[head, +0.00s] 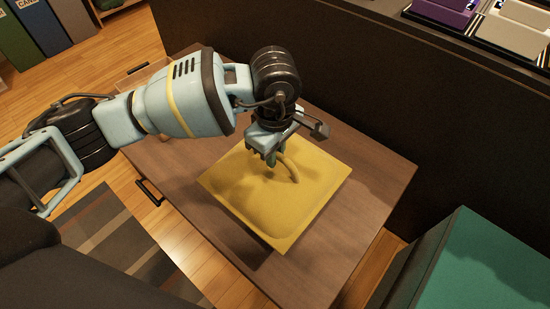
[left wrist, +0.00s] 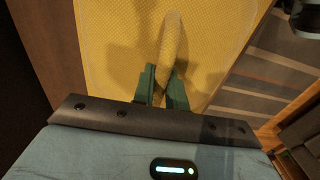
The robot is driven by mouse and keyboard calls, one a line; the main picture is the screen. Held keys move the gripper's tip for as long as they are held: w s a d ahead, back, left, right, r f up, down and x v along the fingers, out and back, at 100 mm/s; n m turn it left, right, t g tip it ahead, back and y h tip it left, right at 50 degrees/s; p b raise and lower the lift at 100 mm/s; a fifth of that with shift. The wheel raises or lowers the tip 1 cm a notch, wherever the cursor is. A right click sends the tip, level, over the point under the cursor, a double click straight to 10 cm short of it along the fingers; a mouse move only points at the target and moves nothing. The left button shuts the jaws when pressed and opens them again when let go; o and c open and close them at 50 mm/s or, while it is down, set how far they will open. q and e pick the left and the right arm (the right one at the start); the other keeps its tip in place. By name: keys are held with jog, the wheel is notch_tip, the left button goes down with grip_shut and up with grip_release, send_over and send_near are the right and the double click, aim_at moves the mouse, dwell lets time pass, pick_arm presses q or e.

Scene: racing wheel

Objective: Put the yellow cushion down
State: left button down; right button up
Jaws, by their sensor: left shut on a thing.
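The yellow cushion (head: 290,215) is a flat square pad with a raised loop handle. In the head view it is over the brown wooden table (head: 380,170). A dark shadow lies along its lower left edge; I cannot tell whether it rests on the table or hangs just above it. My left gripper (head: 272,158) is above the cushion, shut on its handle. In the left wrist view the green fingertips (left wrist: 163,85) close around the handle of the cushion (left wrist: 115,40). My right gripper is not in view.
A dark panel (head: 350,110) rises behind the table. A green-topped block (head: 490,265) stands at the lower right. A striped rug (head: 115,245) lies on the wooden floor at the lower left. Binders (head: 45,25) stand at the upper left. The table is bare around the cushion.

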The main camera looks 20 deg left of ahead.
aim_at(275, 170)
pick_arm(q)
notch_tip(275, 170, down, 2)
jog(key=shift+f+b, duration=0.2)
jog(key=shift+b, duration=0.1)
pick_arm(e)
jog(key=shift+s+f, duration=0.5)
pick_arm(q)
jog(key=c, duration=1.4)
grip_release()
jog(key=shift+f, duration=0.1)
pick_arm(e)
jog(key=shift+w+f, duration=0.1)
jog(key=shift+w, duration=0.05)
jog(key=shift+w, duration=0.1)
